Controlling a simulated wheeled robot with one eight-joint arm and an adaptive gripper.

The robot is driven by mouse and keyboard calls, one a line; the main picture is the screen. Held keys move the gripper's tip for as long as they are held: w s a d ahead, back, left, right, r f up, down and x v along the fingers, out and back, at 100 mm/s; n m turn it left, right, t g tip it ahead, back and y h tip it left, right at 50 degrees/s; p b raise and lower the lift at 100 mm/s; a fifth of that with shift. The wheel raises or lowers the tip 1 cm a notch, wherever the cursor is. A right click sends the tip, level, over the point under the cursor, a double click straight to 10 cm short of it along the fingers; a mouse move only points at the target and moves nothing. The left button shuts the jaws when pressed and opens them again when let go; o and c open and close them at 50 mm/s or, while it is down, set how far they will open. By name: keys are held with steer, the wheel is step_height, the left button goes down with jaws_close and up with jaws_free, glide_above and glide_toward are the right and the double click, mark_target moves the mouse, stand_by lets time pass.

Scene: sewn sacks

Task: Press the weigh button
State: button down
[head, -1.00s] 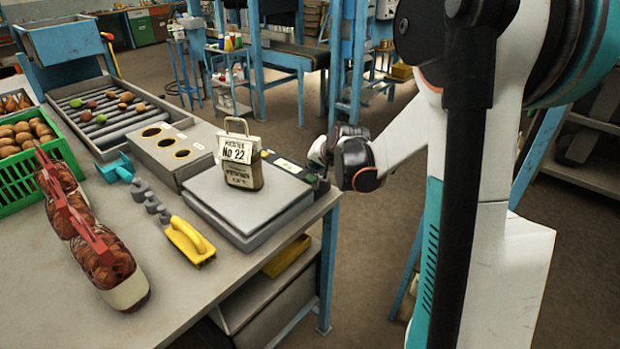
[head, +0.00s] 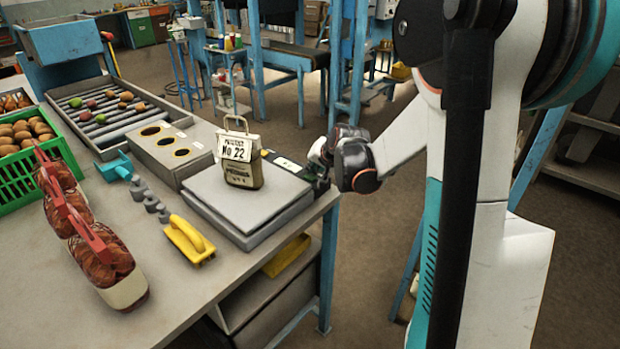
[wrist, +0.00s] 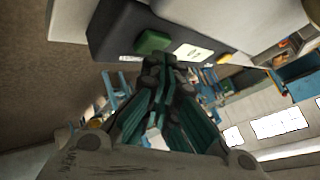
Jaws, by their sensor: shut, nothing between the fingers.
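The bench scale has a grey platform (head: 248,205) with a dark control strip (head: 290,166) along its far right edge. In the wrist view the strip (wrist: 122,28) carries a green button (wrist: 152,41), a white label and a small yellow button (wrist: 223,58). Which one is the weigh button is not readable. My gripper (head: 322,181) is at the strip's right end, by the bench corner. In the wrist view my gripper's fingertips (wrist: 159,63) are together and empty, just below the green button in the picture. I cannot tell whether they touch it.
A small sack (head: 240,172) tagged No 22 stands upright on the platform. A yellow-handled tool (head: 188,240), a grey box with holes (head: 165,150), a red-netted sack (head: 103,262) and a green crate (head: 62,165) share the bench. Open floor lies right of the bench.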

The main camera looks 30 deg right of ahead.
mark_target(313, 176)
steer(key=shift+f+b, duration=0.4)
steer(key=shift+f, duration=0.05)
stand_by(0.7)
steer(key=shift+r, duration=0.1)
steer(key=shift+r+p, duration=0.65)
steer(key=shift+r, duration=0.15)
steer(key=shift+r, duration=0.1)
steer(key=shift+r+p, duration=1.85)
steer(key=shift+r, duration=0.65)
